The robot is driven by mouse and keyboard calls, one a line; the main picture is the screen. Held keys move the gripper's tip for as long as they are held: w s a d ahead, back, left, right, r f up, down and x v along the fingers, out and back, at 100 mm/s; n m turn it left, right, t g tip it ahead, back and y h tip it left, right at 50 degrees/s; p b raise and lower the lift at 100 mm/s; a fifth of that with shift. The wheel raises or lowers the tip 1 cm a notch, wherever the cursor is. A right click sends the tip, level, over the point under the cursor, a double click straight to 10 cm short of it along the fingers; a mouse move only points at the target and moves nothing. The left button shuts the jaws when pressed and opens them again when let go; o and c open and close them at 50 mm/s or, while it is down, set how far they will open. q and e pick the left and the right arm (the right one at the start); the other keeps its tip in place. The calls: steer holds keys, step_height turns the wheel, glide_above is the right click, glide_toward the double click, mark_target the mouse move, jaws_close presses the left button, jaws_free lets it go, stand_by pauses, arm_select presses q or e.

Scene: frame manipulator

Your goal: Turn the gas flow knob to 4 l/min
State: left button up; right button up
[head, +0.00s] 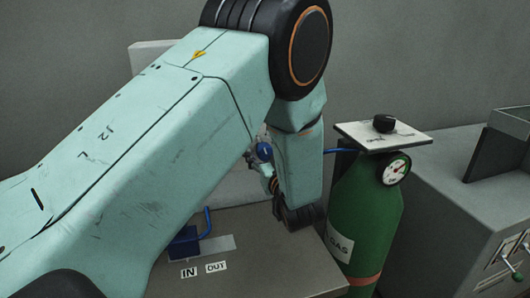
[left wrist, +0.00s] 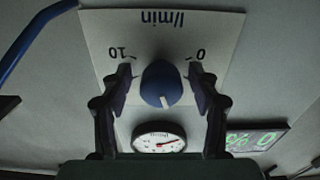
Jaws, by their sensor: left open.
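The blue gas flow knob (left wrist: 160,84) sits on a white panel (left wrist: 100,32) in the left wrist view. The panel reads "l/min", with 10 on the left and 0 on the right, upside down in the picture. The knob's white mark points down in the picture, slightly right. My left gripper (left wrist: 163,80) is open, with one finger on each side of the knob; whether they touch it I cannot tell. In the head view my left arm hides most of the panel, and a blue round part (head: 264,151) shows beside the arm. My right gripper is not in view.
A round gauge (left wrist: 158,138) and a green-lit display (left wrist: 253,141) lie close to the knob. In the head view a green gas cylinder (head: 362,215) with a black knob (head: 384,123) and gauge (head: 397,168) stands right of my arm. A grey bench (head: 455,200) is farther right.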

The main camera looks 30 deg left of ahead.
arm_select(q)
steer(key=shift+s+d+r, duration=0.1)
steer(key=shift+s+r, duration=0.1)
steer(key=shift+s, duration=0.05)
steer(key=shift+c, duration=0.4)
steer(key=shift+s, duration=0.1)
steer(key=shift+c, duration=0.8)
steer(key=shift+w+f, duration=0.15)
steer(key=shift+w, duration=0.1)
steer(key=c, duration=0.9)
steer(key=shift+n, duration=0.5)
steer(key=shift+c, duration=0.2)
steer(key=o, duration=1.2)
